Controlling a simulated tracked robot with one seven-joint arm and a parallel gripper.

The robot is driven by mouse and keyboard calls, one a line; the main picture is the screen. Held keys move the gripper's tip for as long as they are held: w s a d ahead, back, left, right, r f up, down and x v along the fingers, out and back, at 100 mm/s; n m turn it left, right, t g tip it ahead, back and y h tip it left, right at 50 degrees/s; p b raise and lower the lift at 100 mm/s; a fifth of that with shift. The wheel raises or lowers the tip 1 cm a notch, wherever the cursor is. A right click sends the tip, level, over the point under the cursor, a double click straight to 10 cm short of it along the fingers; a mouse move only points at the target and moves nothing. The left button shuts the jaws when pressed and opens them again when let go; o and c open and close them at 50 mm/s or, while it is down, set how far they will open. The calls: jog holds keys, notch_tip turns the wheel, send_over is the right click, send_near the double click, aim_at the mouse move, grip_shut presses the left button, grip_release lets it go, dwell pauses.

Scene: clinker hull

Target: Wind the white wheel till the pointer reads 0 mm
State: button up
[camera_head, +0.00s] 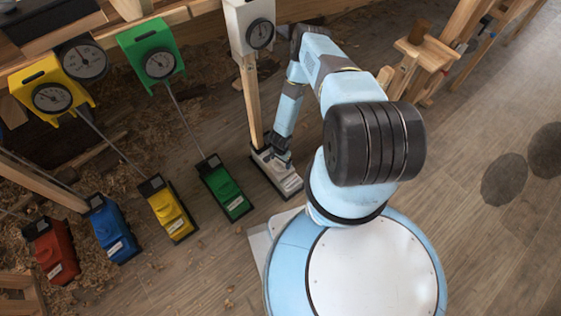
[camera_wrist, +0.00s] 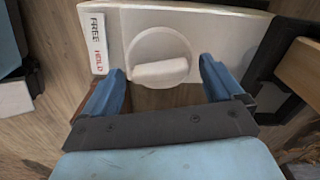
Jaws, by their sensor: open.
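The white wheel (camera_wrist: 161,51) shows in the wrist view as a round white knob with a raised grip bar, set in a white housing (camera_wrist: 220,33). A label (camera_wrist: 97,43) reading FREE and HOLD is left of it. My gripper (camera_wrist: 162,72) is open, with a blue finger on each side of the grip bar and clear gaps between. In the head view my gripper (camera_head: 281,150) is over the white floor unit (camera_head: 288,181), and the wheel is hidden there. The white gauge (camera_head: 260,33) stands above on a wooden post; its pointer is too small to read.
Green (camera_head: 225,189), yellow (camera_head: 172,209), blue (camera_head: 115,231) and red (camera_head: 52,252) floor units stand in a row to the left. Green and yellow gauges (camera_head: 160,63) hang behind them. A wooden trestle (camera_head: 425,55) stands at back right. The floor at right is open.

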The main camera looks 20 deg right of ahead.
notch_tip(320, 180, up, 13)
jog(key=shift+r, duration=0.15)
dwell(0.4)
dwell(0.4)
